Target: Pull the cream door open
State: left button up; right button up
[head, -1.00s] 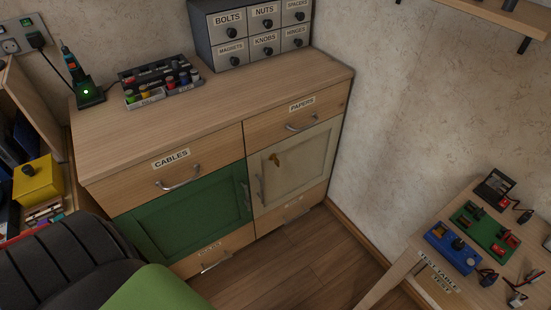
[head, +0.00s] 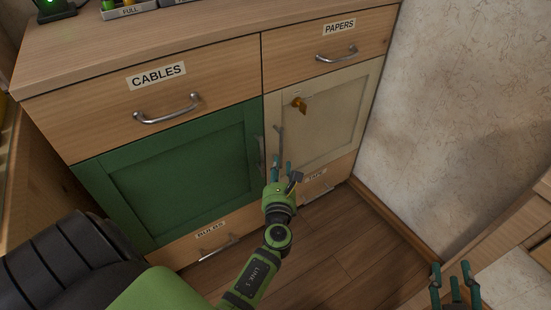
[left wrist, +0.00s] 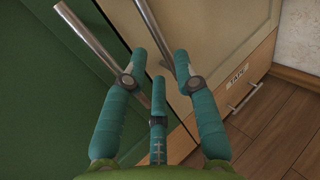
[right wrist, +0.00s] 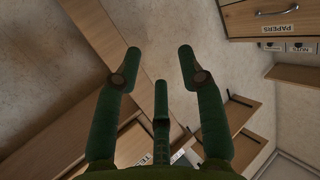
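The cream door (head: 335,125) is closed in the cabinet's lower right, with a brass key (head: 299,105) near its top. Its upright metal handle (head: 280,142) is by its left edge and also shows in the left wrist view (left wrist: 149,24). My left gripper (head: 282,170) is in front of the lower handle area, fingers open. In the left wrist view the cream handle's lower end reaches towards the gap between the fingertips (left wrist: 162,62); contact cannot be told. My right gripper (head: 454,274) is open and empty at the lower right, away from the door.
The green door (head: 165,175) is closed on the left; its handle (head: 261,158) stands close beside the cream one. Drawers lie above and below the doors. A wall (head: 455,100) bounds the cabinet's right side. A wooden table (head: 500,245) is at the right. Floor (head: 340,245) is clear in front.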

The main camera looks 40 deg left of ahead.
pick_arm(q)
jog(key=b, duration=0.1)
send_over(280, 163)
jog(key=shift+w+a+r, duration=0.15)
jog(key=shift+a+r, duration=0.05)
jog(key=shift+r, duration=0.25)
grip_shut()
pick_arm(e)
notch_tip(280, 163, up, 7)
jog(key=a+t+y, duration=0.2)
jog(key=t, duration=0.1)
jog(key=shift+r+n+t, duration=0.15)
jog(key=shift+n+t, duration=0.15)
jog(key=shift+t, duration=0.1)
